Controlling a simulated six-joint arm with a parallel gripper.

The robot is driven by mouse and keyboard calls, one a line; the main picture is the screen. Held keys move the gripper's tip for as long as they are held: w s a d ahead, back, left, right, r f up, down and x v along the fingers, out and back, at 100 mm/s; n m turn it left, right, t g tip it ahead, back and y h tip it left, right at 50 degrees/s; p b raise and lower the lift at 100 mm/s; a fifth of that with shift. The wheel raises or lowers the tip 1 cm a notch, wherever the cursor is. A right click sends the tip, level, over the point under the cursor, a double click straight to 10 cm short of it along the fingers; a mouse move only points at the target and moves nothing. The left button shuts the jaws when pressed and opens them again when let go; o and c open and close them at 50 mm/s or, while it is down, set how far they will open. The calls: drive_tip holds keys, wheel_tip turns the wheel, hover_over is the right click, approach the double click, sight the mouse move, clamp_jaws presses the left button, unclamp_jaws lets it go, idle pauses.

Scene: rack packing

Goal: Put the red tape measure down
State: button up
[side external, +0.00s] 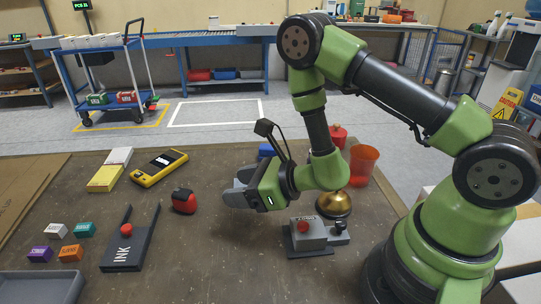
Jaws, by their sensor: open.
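A red and black tape measure (184,201) stands on the brown table, left of my gripper. My gripper (232,194) is to its right with a visible gap between them, low over the table. Its grey fingers point left toward the tape measure, and they are open with nothing seen between them. The side view hides part of the far finger.
Around the tape measure are a black INK rack (127,250), a yellow handheld device (159,167), small boxes (85,229) and a grey tray (40,288). A grey box with a red button (307,235), a brass bell (334,205) and an orange cup (363,163) stand near my arm.

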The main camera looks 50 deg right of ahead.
drive_tip(key=s+a+r+n+g+y, duration=0.1)
drive_tip(key=a+r+n+g+y, duration=0.1)
drive_tip(key=a+r+n+y, duration=0.3)
drive_tip(key=s+a+r+n+g+y, duration=0.1)
drive_tip(key=s+a+r+n+y, duration=0.15)
drive_tip(key=r, duration=0.55)
drive_tip(key=s+a+r+n+g, duration=0.2)
drive_tip(key=s+r+n+g, duration=0.4)
drive_tip(key=s+n+g, duration=0.4)
drive_tip(key=s+d+r+n+t+h, duration=0.2)
drive_tip(key=d+n+t+h, duration=0.1)
drive_tip(key=d+n+h, duration=0.2)
drive_tip(key=s+d+r+n+t+h, duration=0.2)
drive_tip(key=s+d+n+t+h, duration=0.1)
drive_tip(key=d, duration=0.5)
drive_tip(key=n+t+h, duration=0.1)
drive_tip(key=n+h, duration=0.1)
drive_tip(key=h, duration=0.1)
drive_tip(key=shift+t, duration=0.3)
